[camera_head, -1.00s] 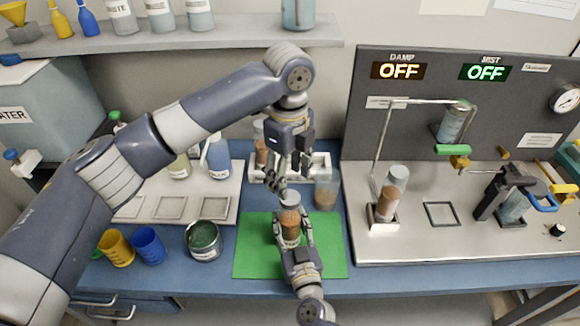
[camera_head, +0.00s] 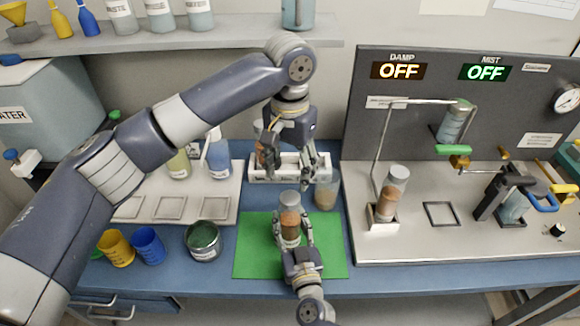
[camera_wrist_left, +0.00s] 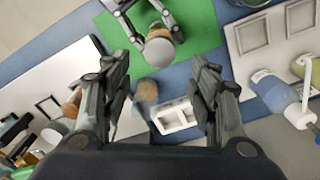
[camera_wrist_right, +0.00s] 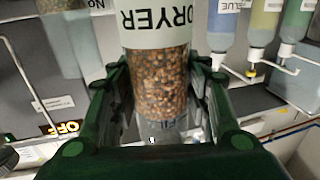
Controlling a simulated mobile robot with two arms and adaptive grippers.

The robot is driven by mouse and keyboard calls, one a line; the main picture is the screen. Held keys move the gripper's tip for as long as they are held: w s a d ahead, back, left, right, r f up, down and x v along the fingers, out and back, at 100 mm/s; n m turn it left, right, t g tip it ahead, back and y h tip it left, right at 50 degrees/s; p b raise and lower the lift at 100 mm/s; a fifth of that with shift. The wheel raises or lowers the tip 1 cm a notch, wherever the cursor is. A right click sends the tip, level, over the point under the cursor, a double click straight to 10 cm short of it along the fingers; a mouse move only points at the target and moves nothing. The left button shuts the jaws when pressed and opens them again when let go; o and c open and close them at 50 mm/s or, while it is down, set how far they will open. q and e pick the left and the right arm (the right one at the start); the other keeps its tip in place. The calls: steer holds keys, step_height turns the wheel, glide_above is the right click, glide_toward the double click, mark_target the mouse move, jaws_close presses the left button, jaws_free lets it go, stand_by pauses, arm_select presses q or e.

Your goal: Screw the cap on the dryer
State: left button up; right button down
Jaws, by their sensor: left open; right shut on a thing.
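The dryer (camera_head: 290,217) is an upright clear tube with brown beads and a white label, over the green mat. My right gripper (camera_head: 291,238) is shut on its lower part. The right wrist view shows its upside-down DRYER label (camera_wrist_right: 158,22) and beads. A grey round piece, apparently the cap (camera_wrist_left: 158,52), covers its top end in the left wrist view; I cannot tell how tightly it sits. My left gripper (camera_head: 296,166) is open and empty, above and behind the dryer's top in the head view, fingers spread apart. It also shows in the left wrist view (camera_wrist_left: 160,68).
The green mat (camera_head: 250,258) lies below. A white rack (camera_head: 290,168) and a beaker with brown contents (camera_head: 326,192) stand behind. A similar bead tube (camera_head: 392,195) stands on the right panel. A dark-green-filled can (camera_head: 203,242) and yellow and blue cups are at left.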

mark_target(290, 197)
arm_select(q)
steer(key=shift+n, duration=0.6)
steer(key=shift+f, duration=4)
steer(key=c, duration=1.1)
steer(key=m, duration=0.5)
steer(key=o, duration=1.2)
steer(key=shift+r, duration=0.1)
